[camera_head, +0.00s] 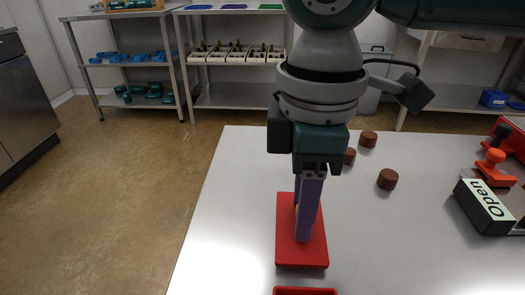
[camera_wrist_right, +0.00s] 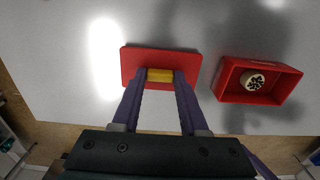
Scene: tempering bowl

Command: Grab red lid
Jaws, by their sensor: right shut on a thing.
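The red lid (camera_head: 285,230) is a flat rectangular plate near the front left part of the white table. In the right wrist view the lid (camera_wrist_right: 160,54) has a yellow handle (camera_wrist_right: 160,75) on it. My right gripper (camera_head: 302,237) points down over the lid, its purple fingers shut on the yellow handle, one on each side; the fingers also show in the right wrist view (camera_wrist_right: 160,78). I cannot tell whether the lid touches the table. An open red box (camera_wrist_right: 246,98) lies beside the lid, apart from it, with a white round piece (camera_wrist_right: 252,80) inside. My left gripper is out of view.
Several brown cylinders, one of them nearest (camera_head: 387,179), stand right of my right gripper. Shelves (camera_head: 235,55) stand behind.

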